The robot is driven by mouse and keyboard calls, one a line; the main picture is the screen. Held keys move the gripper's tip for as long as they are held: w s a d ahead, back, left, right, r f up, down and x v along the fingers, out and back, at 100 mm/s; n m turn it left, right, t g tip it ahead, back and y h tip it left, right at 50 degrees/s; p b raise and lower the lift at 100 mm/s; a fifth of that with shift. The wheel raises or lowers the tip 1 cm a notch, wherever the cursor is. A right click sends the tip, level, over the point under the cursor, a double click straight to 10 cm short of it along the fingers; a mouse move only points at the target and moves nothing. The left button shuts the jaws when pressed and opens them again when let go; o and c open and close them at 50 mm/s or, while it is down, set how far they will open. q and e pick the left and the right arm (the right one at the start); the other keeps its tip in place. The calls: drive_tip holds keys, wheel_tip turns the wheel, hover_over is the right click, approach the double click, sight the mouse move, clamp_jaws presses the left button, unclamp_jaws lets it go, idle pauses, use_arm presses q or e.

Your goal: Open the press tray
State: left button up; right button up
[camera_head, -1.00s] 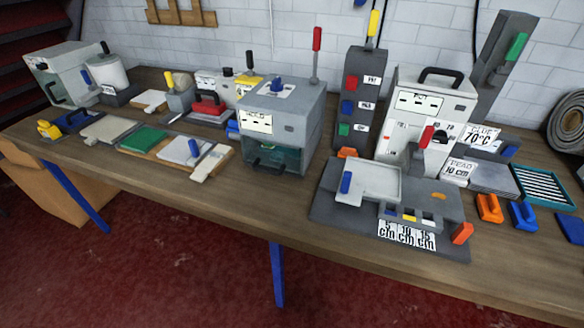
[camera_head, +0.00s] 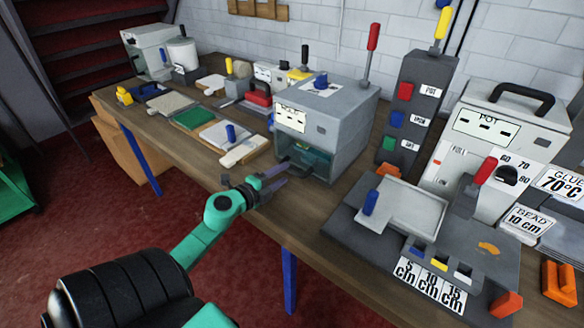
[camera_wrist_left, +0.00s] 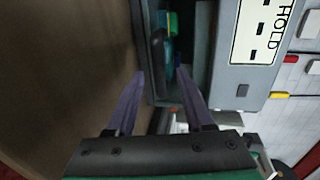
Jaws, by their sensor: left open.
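The press (camera_head: 335,112) is a grey box with a HOLD label and a red-knobbed lever (camera_head: 373,38); it stands at the table's front edge. Its tray (camera_head: 318,157) shows dark teal in the low front opening, partly hidden by my gripper. In the left wrist view a dark bar handle (camera_wrist_left: 158,48) is on the tray's front. My left gripper (camera_head: 284,174) is open and empty in front of the opening; its fingertips also show in the left wrist view (camera_wrist_left: 160,74), just short of the handle, with the handle roughly between them. My right gripper is out of view.
Right of the press stands a grey fixture with a pale plate (camera_head: 400,212) and blue peg. Behind it are a button column (camera_head: 412,110) and a glue pot machine (camera_head: 497,135). Open floor is in front.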

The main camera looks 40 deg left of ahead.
sight(289, 171)
use_arm(q)
drive_tip(key=x, duration=0.4)
drive_tip(key=shift+w+f, duration=0.2)
drive_tip(key=shift+w, duration=0.2)
drive_tip(key=shift+s, duration=0.1)
clamp_jaws()
idle(0.9)
